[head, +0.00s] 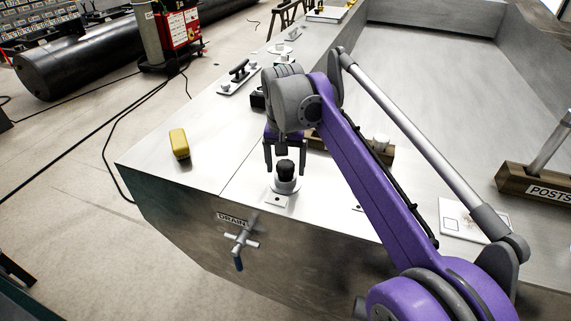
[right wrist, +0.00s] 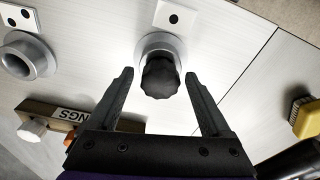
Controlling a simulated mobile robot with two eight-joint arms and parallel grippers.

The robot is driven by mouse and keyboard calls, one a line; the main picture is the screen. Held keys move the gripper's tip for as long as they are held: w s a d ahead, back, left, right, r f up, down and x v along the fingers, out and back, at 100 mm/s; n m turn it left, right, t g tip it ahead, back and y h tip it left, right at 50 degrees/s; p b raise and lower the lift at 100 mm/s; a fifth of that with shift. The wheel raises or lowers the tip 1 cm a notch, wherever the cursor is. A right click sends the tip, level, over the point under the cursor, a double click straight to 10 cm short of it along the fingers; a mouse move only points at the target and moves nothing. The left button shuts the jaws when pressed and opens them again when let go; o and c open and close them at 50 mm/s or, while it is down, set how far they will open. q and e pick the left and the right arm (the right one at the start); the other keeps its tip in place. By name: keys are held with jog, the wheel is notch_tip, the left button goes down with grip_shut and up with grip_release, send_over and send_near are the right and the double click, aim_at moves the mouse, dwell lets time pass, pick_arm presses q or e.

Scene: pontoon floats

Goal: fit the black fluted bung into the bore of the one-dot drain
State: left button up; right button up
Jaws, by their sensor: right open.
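The black fluted bung (head: 285,167) stands upright, as far as I can tell, at the one-dot drain (head: 286,187). In the right wrist view the bung (right wrist: 160,78) covers the mouth of the round grey collar (right wrist: 160,43), whose plate (right wrist: 175,18) bears one dot. Its dark head stands above the collar; how deep it sits is hidden. My right gripper (right wrist: 159,77) is open, with one finger on each side of the bung and visible gaps between. In the head view the right gripper (head: 285,170) points down over the drain. My left gripper is not in view.
A two-dot drain (right wrist: 28,55) with an empty bore is at left in the right wrist view. Below it a wooden rack (right wrist: 72,113) holds a white bung (right wrist: 32,128). A yellow block-like thing (head: 179,144) lies on the deck. A valve handle (head: 241,241) projects below the DRAIN label.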

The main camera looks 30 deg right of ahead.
aim_at(285, 168)
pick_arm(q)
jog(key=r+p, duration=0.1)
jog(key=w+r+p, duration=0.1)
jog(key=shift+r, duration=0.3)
pick_arm(e)
notch_tip(285, 168, up, 12)
jog(key=s+a, duration=0.1)
jog(key=shift+r, duration=0.15)
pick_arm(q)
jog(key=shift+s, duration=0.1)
